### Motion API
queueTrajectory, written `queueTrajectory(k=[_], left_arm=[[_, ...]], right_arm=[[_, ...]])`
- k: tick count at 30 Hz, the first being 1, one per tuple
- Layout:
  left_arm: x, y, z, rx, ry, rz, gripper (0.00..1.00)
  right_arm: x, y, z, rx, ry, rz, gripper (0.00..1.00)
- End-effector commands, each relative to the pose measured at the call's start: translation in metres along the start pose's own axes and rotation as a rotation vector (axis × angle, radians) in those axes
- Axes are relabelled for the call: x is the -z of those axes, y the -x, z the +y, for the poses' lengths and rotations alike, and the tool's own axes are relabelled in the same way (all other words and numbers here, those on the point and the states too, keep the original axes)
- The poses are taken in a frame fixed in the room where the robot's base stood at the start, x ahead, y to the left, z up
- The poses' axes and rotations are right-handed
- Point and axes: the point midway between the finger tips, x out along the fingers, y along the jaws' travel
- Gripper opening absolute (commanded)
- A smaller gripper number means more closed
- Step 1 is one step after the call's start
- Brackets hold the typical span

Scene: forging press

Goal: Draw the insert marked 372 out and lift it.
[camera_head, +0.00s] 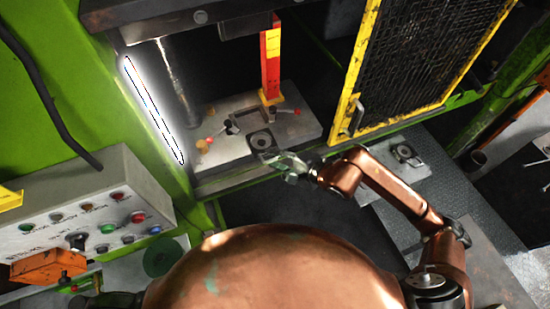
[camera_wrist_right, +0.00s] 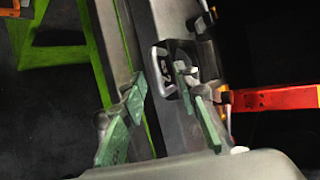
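The insert (camera_head: 262,141), a dark square block with a round light ring, sits in the grey press bed (camera_head: 225,155) in the head view. In the right wrist view, a dark rounded piece with pale markings (camera_wrist_right: 168,72) shows at the end of my fingers; it seems to be the insert, and I cannot read its number. My right gripper (camera_head: 282,161) is just in front of the bed, near the insert. In the right wrist view, the green fingers of this gripper (camera_wrist_right: 160,82) are spread, with the marked piece between and just beyond their tips. I hold nothing. My left gripper does not show.
A red and yellow post (camera_head: 270,65) stands on the bed behind the insert. A yellow-framed mesh guard (camera_head: 352,75) is to the right. A similar round-ringed piece (camera_head: 405,152) lies on a plate further right. A control panel (camera_head: 85,215) is at left.

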Motion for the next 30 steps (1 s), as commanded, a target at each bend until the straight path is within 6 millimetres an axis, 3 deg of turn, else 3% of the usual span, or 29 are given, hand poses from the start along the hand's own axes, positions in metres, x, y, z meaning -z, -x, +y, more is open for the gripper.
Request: queueTrajectory(k=[5, 18, 24, 30], left_arm=[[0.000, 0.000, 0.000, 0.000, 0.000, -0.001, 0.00], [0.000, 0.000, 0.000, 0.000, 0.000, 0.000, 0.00], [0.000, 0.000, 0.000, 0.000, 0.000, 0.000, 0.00], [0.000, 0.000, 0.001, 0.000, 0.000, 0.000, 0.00]], right_arm=[[0.002, 0.018, 0.000, 0.001, 0.002, 0.003, 0.28], [0.002, 0.102, 0.001, -0.002, 0.000, 0.003, 0.28], [0.001, 0.118, 0.001, -0.002, 0.000, 0.001, 0.28], [0.000, 0.120, 0.001, -0.001, -0.001, 0.000, 0.28]])
